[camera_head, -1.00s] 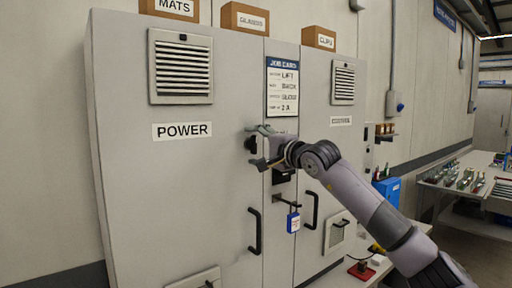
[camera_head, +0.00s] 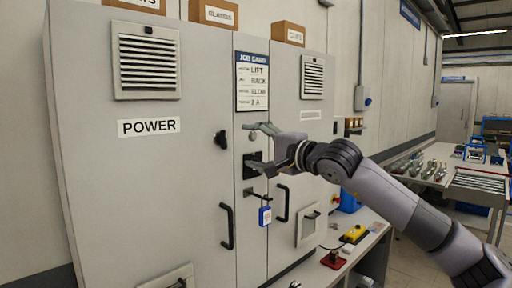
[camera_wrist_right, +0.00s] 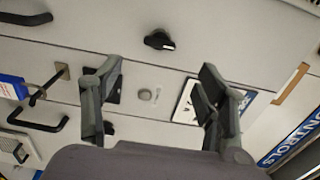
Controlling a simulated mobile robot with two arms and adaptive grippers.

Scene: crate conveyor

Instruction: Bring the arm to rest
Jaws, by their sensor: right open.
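My right gripper (camera_head: 262,148) is open and empty in front of the grey cabinet (camera_head: 130,200), its arm coming in from the lower right. The black rotary knob (camera_head: 221,139) on the cabinet lies to the left of the fingertips, apart from them. In the right wrist view the gripper (camera_wrist_right: 158,74) shows with its two fingers spread wide and nothing between them. The knob (camera_wrist_right: 159,40) shows beyond the fingers, with a small round button (camera_wrist_right: 145,95) nearer. My left gripper is not in view.
Door handles (camera_head: 227,226) stick out from the cabinet. A bench (camera_head: 375,232) with a yellow control box (camera_head: 353,234) stands under the arm. A table with parts (camera_head: 431,172) stands at the right.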

